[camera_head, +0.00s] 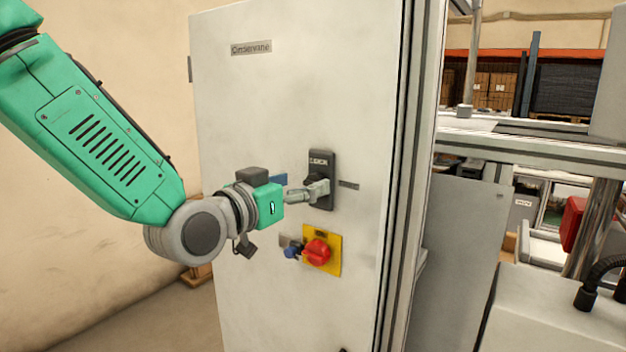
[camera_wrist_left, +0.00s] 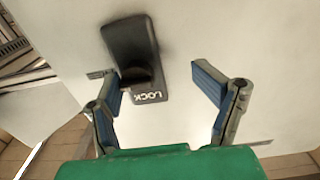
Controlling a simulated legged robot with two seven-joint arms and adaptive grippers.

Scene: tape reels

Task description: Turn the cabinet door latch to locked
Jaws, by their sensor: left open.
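The cabinet door latch is a dark plate (camera_head: 321,163) on the white cabinet door (camera_head: 290,110). The left wrist view shows the latch plate (camera_wrist_left: 128,40) with a black turning handle (camera_wrist_left: 142,77) and a LOCK label. My left gripper (camera_head: 312,191) is in front of the latch and partly hides its lower half. In the left wrist view its blue-padded fingers (camera_wrist_left: 158,78) are spread wide and hold nothing. One finger is right beside the handle; whether it touches cannot be told. The other is over bare door. My right gripper is not in view.
A frame and machinery stand right of the cabinet. The upper door is clear apart from a nameplate (camera_head: 251,47).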

